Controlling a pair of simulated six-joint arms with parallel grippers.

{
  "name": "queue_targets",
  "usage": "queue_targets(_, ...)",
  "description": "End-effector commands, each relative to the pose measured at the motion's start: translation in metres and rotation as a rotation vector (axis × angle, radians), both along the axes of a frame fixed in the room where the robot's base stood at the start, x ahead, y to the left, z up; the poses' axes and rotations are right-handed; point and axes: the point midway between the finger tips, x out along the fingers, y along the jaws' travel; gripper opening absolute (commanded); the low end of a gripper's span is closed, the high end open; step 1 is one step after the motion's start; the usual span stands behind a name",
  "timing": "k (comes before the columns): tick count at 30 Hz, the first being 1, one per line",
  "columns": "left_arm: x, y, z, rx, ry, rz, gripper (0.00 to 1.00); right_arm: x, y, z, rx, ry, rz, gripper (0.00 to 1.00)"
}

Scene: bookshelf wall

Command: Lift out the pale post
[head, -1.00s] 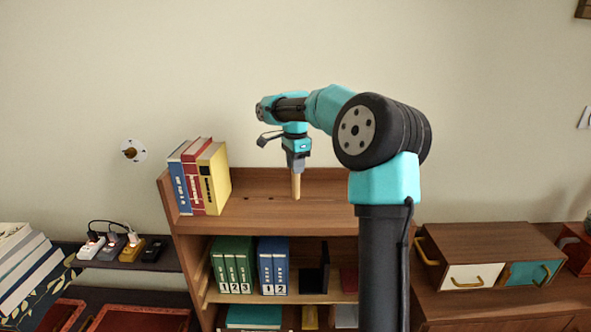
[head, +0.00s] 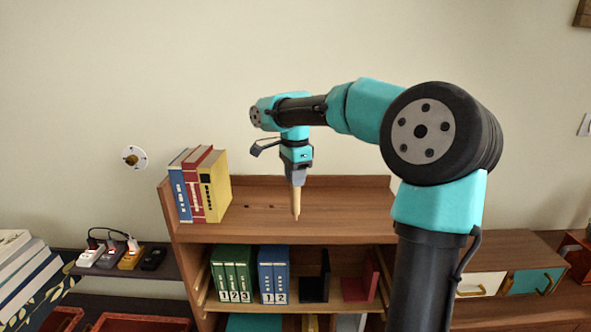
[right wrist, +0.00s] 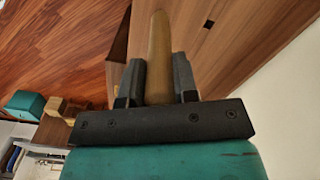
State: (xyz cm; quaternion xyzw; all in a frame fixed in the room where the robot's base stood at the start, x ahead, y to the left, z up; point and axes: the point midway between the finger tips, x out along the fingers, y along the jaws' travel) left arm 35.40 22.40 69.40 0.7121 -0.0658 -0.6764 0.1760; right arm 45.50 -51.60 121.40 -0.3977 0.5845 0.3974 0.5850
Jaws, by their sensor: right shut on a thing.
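The pale post (head: 296,200) is a slim, tan wooden rod, held upright and pointing down from my right gripper (head: 296,180). In the right wrist view the post (right wrist: 159,55) sits between the two dark fingers (right wrist: 158,82), which are shut on it. Its lower end is tapered and shows in front of the bookshelf's top board (head: 340,207). It looks clear of the board, though the gap is hard to judge. Small dark holes show in the board left of the post. My left gripper is not in view.
Blue, red and yellow books (head: 216,186) stand at the left end of the top board. Green binders (head: 232,274) and blue binders (head: 273,274) fill part of the shelf below. A power strip (head: 120,254) lies on the dark ledge at left. The top board's right side is bare.

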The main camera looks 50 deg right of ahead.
Motion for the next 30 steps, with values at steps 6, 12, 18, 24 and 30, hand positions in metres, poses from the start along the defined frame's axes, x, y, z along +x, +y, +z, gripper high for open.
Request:
queue_targets(6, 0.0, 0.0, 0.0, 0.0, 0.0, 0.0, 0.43, -0.029, 0.033, 0.005, 0.0, -0.001, 0.003, 0.04)
queue_targets(12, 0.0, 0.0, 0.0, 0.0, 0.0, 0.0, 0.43, -0.041, 0.046, 0.006, 0.0, 0.001, 0.001, 0.04)
queue_targets(18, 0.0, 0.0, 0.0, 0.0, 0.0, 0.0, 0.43, -0.042, 0.048, 0.006, 0.0, 0.001, -0.001, 0.04)
queue_targets(24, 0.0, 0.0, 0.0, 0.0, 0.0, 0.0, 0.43, -0.042, 0.048, 0.006, 0.0, 0.001, -0.001, 0.04)
queue_targets(30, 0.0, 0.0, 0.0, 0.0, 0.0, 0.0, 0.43, -0.042, 0.047, 0.006, 0.0, 0.001, -0.001, 0.04)
